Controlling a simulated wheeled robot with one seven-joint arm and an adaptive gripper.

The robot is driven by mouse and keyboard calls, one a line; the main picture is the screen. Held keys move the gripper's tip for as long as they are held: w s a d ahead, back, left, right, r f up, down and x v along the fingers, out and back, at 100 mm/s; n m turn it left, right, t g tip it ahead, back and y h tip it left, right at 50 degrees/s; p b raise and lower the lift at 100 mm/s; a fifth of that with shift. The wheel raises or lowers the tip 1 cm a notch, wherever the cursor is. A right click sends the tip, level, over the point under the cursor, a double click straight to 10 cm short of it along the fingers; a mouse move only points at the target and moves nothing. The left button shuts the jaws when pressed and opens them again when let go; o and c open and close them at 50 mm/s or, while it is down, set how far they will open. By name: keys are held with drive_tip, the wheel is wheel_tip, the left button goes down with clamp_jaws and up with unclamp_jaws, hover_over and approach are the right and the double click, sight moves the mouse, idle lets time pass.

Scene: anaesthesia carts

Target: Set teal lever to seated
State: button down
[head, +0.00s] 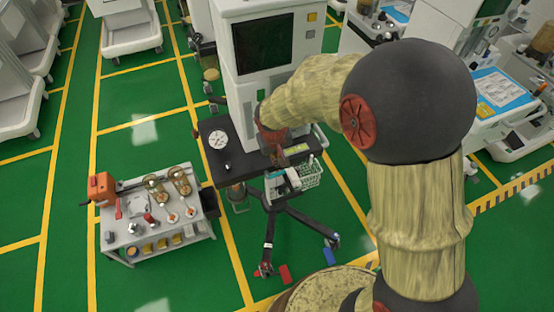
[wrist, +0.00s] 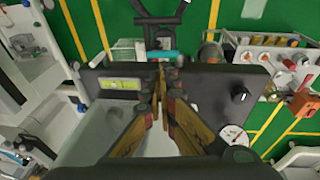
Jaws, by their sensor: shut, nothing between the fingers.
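A small teal piece (wrist: 161,56), which looks like the teal lever, shows in the wrist view just beyond my fingertips, at the front edge of a dark cart shelf (wrist: 208,88). My gripper (wrist: 160,68) is shut and empty, with its fingertips pointing at that edge. The tips overlap the teal piece's near side in the picture; I cannot tell whether they touch it. In the head view my gripper (head: 279,156) is over the front of the dark shelf (head: 213,157), and the lever is too small and covered to make out clearly. Its seat is not clear in either view.
The shelf carries a round white gauge (head: 218,139), a black knob (wrist: 240,93) and a green-yellow display (wrist: 120,84). A white wire basket (head: 310,176) hangs at the shelf's front right. A grey side table (head: 135,232) with flasks stands left. Green floor is open farther left.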

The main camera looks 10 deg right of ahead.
sight(280, 173)
drive_tip(key=b+x, duration=0.2)
drive_tip(key=x, duration=0.9)
drive_tip(key=shift+d+b+x, duration=0.2)
drive_tip(key=shift+b+x, duration=0.65)
drive_tip(key=shift+b, duration=0.05)
drive_tip(key=shift+s+r, duration=0.1)
drive_tip(key=shift+r, duration=0.05)
drive_tip(key=shift+r, duration=0.15)
